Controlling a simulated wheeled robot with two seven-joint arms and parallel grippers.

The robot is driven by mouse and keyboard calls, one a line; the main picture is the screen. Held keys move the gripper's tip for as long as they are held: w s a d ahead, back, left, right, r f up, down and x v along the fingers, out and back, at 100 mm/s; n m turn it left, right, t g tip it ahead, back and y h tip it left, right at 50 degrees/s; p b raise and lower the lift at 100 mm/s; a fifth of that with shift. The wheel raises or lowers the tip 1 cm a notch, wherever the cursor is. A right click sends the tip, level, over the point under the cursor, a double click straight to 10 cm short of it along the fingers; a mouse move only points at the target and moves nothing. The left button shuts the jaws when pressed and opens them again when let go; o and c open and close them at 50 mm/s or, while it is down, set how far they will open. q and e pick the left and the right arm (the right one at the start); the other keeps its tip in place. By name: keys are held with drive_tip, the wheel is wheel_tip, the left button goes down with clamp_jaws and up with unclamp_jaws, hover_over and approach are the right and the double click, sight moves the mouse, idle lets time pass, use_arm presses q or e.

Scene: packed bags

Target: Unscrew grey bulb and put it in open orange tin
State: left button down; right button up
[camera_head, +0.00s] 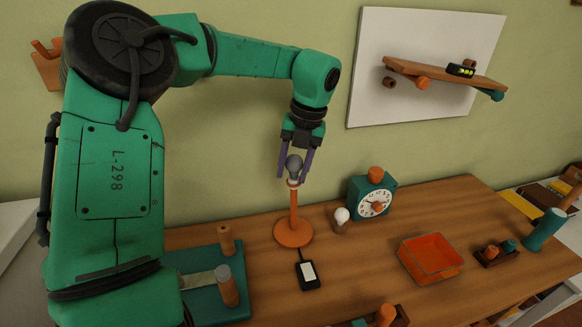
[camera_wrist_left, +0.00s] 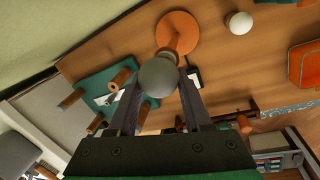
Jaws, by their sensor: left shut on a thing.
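The grey bulb (camera_head: 294,165) sits upright at the top of the orange lamp stand (camera_head: 293,217). My left gripper (camera_head: 294,177) points down from above, with its purple fingers on either side of the bulb, shut on it. In the left wrist view the bulb (camera_wrist_left: 158,76) lies between the fingertips, with the stand's round base (camera_wrist_left: 178,32) behind it. I cannot tell whether the bulb is loose from its socket. The open orange tin (camera_head: 430,258) stands to the right on the table and looks empty. My right gripper is not in view.
A white bulb (camera_head: 342,215) in a brown holder and a teal clock (camera_head: 372,198) stand right of the lamp. A black device (camera_head: 308,275) lies in front of it. A teal board with pegs (camera_head: 218,280) is at left. Table between device and tin is clear.

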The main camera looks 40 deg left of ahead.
use_arm(q)
drive_tip(key=c, duration=0.8)
unclamp_jaws()
drive_tip(key=shift+f, duration=0.15)
drive_tip(key=shift+o, duration=1.4)
drive_tip(key=shift+d, duration=0.1)
drive_tip(key=shift+w, duration=0.15)
